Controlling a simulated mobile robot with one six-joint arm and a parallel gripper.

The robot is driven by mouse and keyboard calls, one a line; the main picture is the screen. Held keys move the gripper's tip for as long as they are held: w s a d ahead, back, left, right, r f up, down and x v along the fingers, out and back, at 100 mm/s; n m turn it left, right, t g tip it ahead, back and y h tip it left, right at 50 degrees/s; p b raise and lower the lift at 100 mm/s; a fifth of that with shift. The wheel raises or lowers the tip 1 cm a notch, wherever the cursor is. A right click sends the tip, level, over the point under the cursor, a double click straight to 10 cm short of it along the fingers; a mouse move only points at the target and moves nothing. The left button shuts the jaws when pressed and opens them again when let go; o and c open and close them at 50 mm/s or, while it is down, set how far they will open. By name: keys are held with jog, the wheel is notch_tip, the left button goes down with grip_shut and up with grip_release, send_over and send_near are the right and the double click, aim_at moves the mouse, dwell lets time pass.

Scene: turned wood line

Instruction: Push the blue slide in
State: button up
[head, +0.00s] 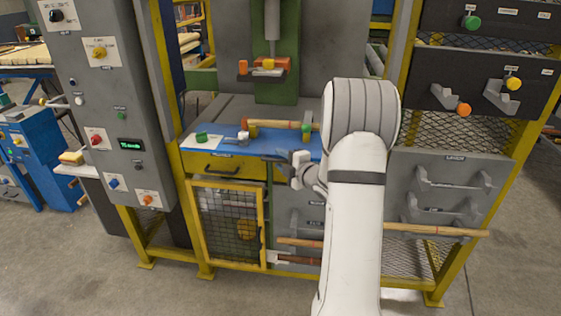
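A flat blue slide (222,145) lies across the front of the machine's bed, left of my arm, above a yellow drawer front. A green piece (201,137) and a small white piece (243,136) sit on or just above it. Its right end is hidden behind my arm. My gripper (298,170) is small in view, just in front of the slide's right part and left of my white forearm. I cannot tell whether it touches the slide, and its fingers are too small and partly covered to read.
A grey control panel (100,100) with coloured knobs stands at the left. A mesh door (228,222) in a yellow frame is below the slide. Grey brackets (447,182) and a long wooden rod (435,230) are at the right. Grey floor is open in front.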

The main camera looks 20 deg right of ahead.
jog(key=shift+c, duration=0.4)
grip_shut()
jog(key=shift+w, duration=0.1)
